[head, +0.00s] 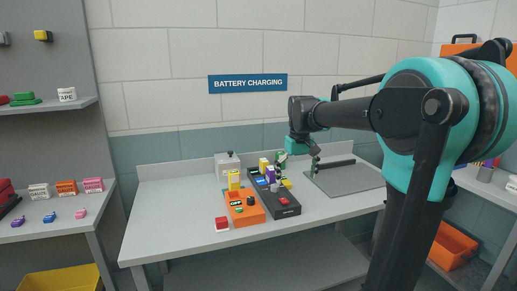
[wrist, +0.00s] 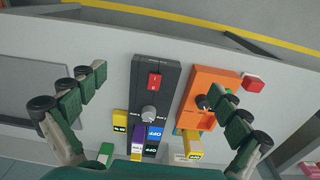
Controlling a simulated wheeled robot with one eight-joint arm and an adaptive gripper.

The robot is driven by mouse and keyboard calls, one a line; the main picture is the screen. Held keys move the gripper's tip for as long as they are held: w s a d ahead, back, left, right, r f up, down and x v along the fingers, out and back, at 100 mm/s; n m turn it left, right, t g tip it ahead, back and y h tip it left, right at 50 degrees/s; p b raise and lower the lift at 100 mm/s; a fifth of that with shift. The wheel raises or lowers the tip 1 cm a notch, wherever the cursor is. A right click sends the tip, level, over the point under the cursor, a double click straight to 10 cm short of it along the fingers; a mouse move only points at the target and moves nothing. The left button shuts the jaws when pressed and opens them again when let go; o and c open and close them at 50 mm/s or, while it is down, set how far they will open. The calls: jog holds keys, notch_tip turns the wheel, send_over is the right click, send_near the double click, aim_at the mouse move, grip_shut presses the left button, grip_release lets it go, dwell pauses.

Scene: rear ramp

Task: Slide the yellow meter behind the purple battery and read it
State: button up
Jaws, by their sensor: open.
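The black charger (head: 287,205) stands mid-table with a red switch and a grey knob. The purple battery (head: 270,174) stands upright at it and shows in the wrist view (wrist: 138,138). The yellow meter (wrist: 120,122), a small block with a dark display, sits beside the purple battery, on its left in the wrist view. In the head view the meter (head: 286,183) is right of the battery; its reading is too small to make out. My gripper (head: 298,168) is over the charger's far right side. In the wrist view my gripper (wrist: 155,85) is open, fingers spread wide, holding nothing.
An orange unit (head: 246,208) with a yellow-topped block stands close beside the charger. A red-and-white block (head: 222,224) lies near the front edge. A pale box (head: 227,163) stands behind. A grey mat (head: 345,179) lies to the right. The front left of the bench (head: 160,230) is clear.

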jog(key=s+d+f+m+t, duration=0.1)
jog(key=s+d+f, duration=0.2)
jog(key=s+f, duration=0.7)
jog(key=s+d+f+m+t, duration=0.2)
jog(key=s+d+f, duration=0.1)
jog(key=s+f, duration=0.7)
notch_tip(320, 180, down, 2)
jog(key=shift+s+f+t, duration=0.1)
jog(key=shift+s+t, duration=0.2)
